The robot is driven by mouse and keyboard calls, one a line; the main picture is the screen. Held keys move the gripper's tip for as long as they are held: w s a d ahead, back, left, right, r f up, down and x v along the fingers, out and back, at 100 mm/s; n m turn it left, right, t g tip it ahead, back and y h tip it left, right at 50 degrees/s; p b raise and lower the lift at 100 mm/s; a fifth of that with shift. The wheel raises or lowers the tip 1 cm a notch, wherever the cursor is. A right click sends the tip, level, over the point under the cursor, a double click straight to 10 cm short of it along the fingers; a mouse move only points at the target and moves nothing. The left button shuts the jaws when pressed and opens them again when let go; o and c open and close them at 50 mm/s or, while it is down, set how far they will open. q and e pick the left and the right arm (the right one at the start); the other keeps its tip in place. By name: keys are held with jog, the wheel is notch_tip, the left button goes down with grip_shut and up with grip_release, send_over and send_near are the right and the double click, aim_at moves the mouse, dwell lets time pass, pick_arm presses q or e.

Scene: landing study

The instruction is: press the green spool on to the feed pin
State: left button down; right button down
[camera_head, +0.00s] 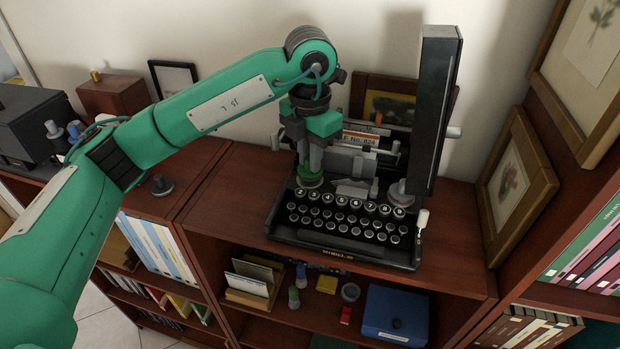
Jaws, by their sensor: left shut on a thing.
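A black typewriter (340,249) with round keys stands on a brown wooden cabinet. My left gripper (311,164) comes down from above at the typewriter's left rear and is shut on the green spool (309,181). The spool is just behind the left end of the key rows, low over the typewriter. The feed pin cannot be made out; the spool and gripper may hide it, and I cannot tell whether the spool touches it. A grey spool (401,194) sits at the typewriter's right rear. My right gripper is not in view.
A tall black panel (435,115) rises at the typewriter's right rear. Picture frames (517,187) stand at the right. A small dark knob (162,185) is on the cabinet top at left. Below are a blue box (393,314) and small items. Bare cabinet top (235,205) lies left of the typewriter.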

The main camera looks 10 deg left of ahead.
pick_arm(q)
jog(key=shift+f+b, duration=0.65)
jog(key=shift+f, duration=0.05)
dwell(0.7)
jog(key=c, duration=1.3)
grip_release()
jog(key=shift+r, duration=0.1)
